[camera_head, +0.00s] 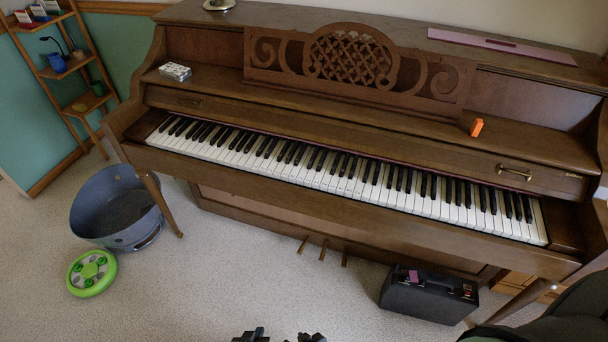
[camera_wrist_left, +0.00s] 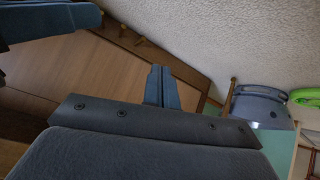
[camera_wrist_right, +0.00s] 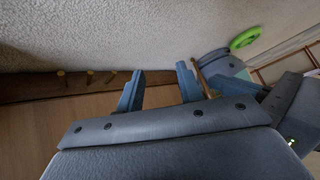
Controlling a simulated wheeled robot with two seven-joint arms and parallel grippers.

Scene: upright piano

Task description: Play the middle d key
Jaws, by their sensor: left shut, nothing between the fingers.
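The piano keyboard (camera_head: 375,195) runs across the upright piano in the head view, with white and black keys. The middle keys (camera_head: 335,183) are uncovered; the d key is too small to single out with certainty. My left gripper (camera_head: 256,334) shows dark at the bottom edge, well below and in front of the keyboard. In the left wrist view its fingers (camera_wrist_left: 162,84) are together and empty. My right gripper (camera_wrist_right: 158,88) has its fingers apart and empty in the right wrist view. Neither gripper touches a key.
A small box (camera_head: 174,71) and an orange block (camera_head: 477,127) rest on the piano ledge. A metal tub (camera_head: 95,205), a green round toy (camera_head: 91,273) and a black case (camera_head: 429,296) stand on the carpet (camera_head: 240,275). Pedals (camera_head: 323,250) project below.

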